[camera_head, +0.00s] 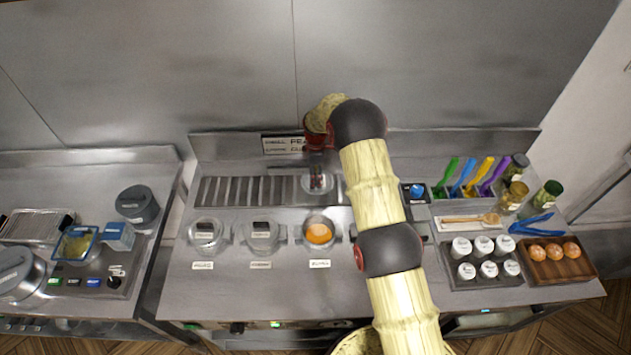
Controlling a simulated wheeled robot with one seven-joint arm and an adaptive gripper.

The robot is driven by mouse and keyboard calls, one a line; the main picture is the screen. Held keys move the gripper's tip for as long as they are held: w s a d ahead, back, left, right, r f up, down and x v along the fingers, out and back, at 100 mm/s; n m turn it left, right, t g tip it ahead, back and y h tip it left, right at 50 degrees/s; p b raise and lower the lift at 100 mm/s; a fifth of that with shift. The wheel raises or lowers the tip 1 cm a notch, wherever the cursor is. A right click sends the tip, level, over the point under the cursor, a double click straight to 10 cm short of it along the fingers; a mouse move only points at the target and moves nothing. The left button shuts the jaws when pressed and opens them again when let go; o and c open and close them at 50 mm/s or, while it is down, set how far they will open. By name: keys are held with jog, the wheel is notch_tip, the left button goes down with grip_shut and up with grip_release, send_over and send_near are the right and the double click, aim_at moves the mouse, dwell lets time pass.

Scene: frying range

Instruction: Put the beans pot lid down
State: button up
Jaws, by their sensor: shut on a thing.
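A round, pale lid (317,184) with a dark knob is at the right part of the slatted rack, behind the pots. My gripper (317,168) is above it, shut on its knob. I cannot tell if the lid touches the rack or hangs just above it. In front of it stands an open pot with orange contents (319,234), likely the beans pot; its label is too small to read surely. My arm hides the counter to the right of this pot.
Two lidded pots, the left one (206,236) and the middle one (262,238), stand left of the open pot. The slatted rack (240,190) is bare to the left of the lid. White-capped shakers (488,269), coloured-handled tools (468,177) and jars stand at right.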

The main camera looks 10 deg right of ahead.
jog(key=shift+w+f+p, duration=0.1)
jog(key=shift+f+p, duration=0.4)
jog(key=shift+f, duration=1.2)
jog(key=shift+f, duration=0.15)
jog(key=o, duration=1.2)
